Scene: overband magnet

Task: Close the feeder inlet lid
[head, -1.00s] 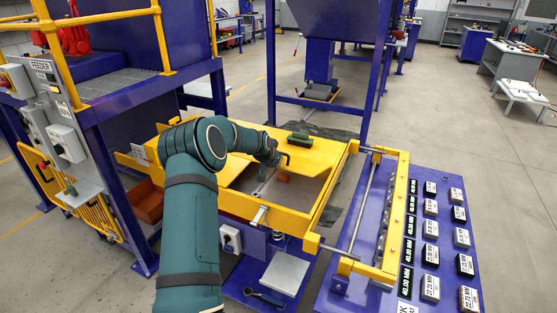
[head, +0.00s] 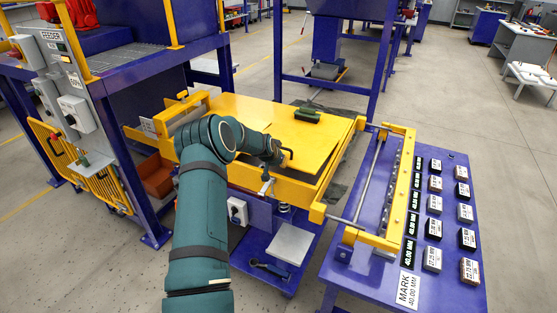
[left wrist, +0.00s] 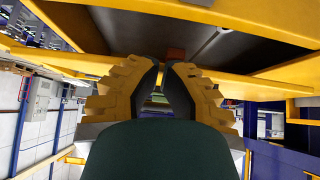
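The feeder inlet lid (head: 250,113) is a flat yellow plate on the yellow feeder frame (head: 290,188) in the head view. It covers most of the inlet, with a narrow dark gap along its right side. My left gripper (head: 284,158) is at the lid's front edge, beside the front wall. In the left wrist view my left gripper (left wrist: 166,85) has its dark fingertips close together with a slim gap. Whether anything is pinched there is unclear. Yellow edges and a dark cavity (left wrist: 130,28) show beyond the fingers. My right gripper is out of view.
A dark green block (head: 307,115) rests on the lid. Right of the feeder, a blue table (head: 455,270) carries a yellow rail (head: 400,190) and several labelled blocks. The feeder control panel (head: 75,100) and blue posts stand left. Open floor lies behind.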

